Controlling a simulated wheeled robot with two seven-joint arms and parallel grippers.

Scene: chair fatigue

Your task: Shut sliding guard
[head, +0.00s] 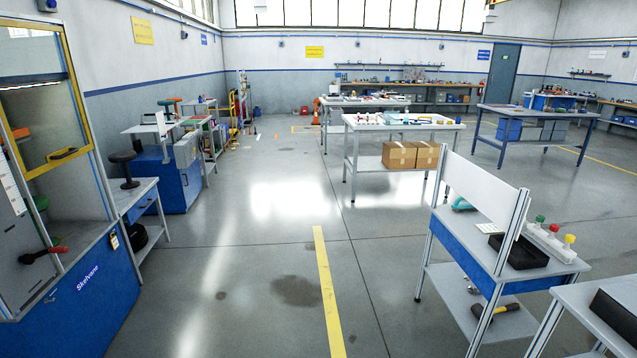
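The sliding guard (78,100) is a yellow-framed clear panel on the blue machine marked "Skelvane" (85,285), at the left edge of the head view. A dark handle (63,154) sits on its bottom yellow bar. Below that bar the machine's grey inside shows, so the guard appears raised with a gap under it. Neither of my grippers is in view.
A side table (135,192) with a black stool-like object stands right of the machine. A red-knobbed lever (45,255) sticks out low on the machine. A workstation (500,255) stands at the right. The floor between, with a yellow line (327,290), is clear.

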